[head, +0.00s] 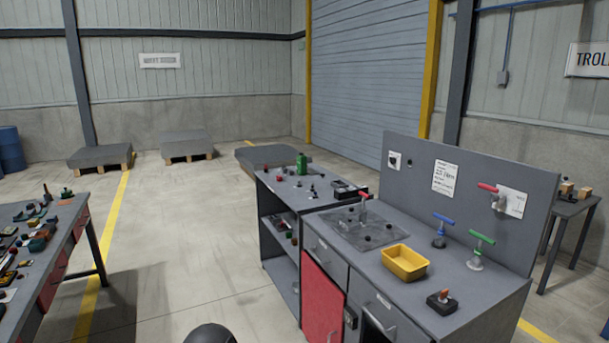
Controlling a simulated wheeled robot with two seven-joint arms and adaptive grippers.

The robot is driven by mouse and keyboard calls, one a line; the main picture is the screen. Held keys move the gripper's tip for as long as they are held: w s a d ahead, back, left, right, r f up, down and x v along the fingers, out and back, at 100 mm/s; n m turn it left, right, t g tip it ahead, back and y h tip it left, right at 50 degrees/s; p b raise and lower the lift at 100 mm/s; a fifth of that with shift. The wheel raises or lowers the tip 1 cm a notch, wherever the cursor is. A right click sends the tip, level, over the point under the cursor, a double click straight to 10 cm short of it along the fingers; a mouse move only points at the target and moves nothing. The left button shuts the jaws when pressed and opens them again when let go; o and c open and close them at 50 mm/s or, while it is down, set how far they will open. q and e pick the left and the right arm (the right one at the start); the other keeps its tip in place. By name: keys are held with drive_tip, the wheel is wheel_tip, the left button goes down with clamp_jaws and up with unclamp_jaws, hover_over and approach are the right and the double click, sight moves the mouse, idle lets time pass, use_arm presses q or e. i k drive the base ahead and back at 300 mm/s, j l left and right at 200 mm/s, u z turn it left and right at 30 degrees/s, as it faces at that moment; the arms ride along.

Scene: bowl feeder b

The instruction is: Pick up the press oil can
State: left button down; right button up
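A green can or bottle (301,163) stands upright at the back of the low grey shelf cabinet, and it is the thing here that most looks like an oil can. It is too small to read any label or see a spout clearly. Neither of my grippers is in view. A dark rounded shape at the bottom edge seems to be part of my own body.
Small parts lie around the can on the cabinet top (283,185). The adjoining workbench (432,300) carries a yellow bin (404,263) and clamps with blue (440,229) and green (480,245) handles. A cluttered table (72,225) stands left. Open floor lies between.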

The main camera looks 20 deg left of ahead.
sight(302, 161)
drive_tip(key=i+j+u, duration=0.35)
drive_tip(key=j, duration=0.15)
drive_tip(key=i+j+u, duration=0.35)
drive_tip(key=j, duration=0.15)
drive_tip(key=i+j+u, duration=0.4)
drive_tip(key=i+j, duration=0.1)
drive_tip(key=i, duration=1.15)
drive_tip(key=i+j, duration=0.15)
drive_tip(key=i, duration=0.5)
drive_tip(key=z, duration=0.05)
